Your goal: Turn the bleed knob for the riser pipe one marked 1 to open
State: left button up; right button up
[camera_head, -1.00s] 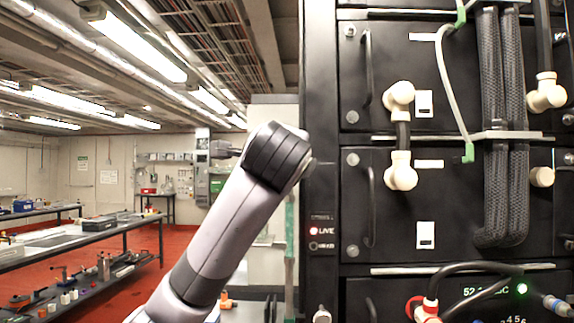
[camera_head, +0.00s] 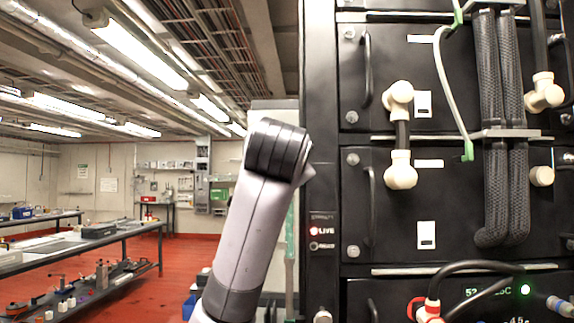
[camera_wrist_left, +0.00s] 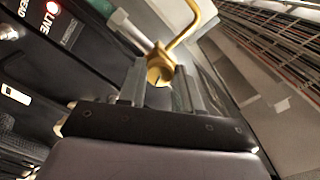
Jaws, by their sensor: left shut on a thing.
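A brass knob-like fitting (camera_wrist_left: 160,68) with a bent brass tube (camera_wrist_left: 192,22) shows in the left wrist view. My left gripper (camera_wrist_left: 158,88) is shut on this brass fitting, with a grey finger on each side. A grey-green pipe (camera_wrist_left: 118,22) runs to the fitting from the upper left. In the head view a pale green upright pipe (camera_head: 290,245) stands beside the rack's left edge, partly behind my left arm. My left gripper and the brass fitting are hidden there. I see no mark 1 on the pipe. My right gripper is out of view.
The black battery rack (camera_head: 322,120) fills the right, with hoses, cream elbow fittings (camera_head: 400,172) and handles. Its lit LIVE sign (camera_head: 322,231) is close to my left arm.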

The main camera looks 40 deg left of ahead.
pick_arm(q)
jog(key=shift+w+d+f+n, duration=0.1)
jog(key=shift+n, duration=3.15)
jog(key=shift+f+n, duration=0.1)
jog(key=shift+n, duration=3.15)
jog(key=shift+r, duration=0.1)
jog(key=o, duration=1)
jog(key=shift+o, duration=0.2)
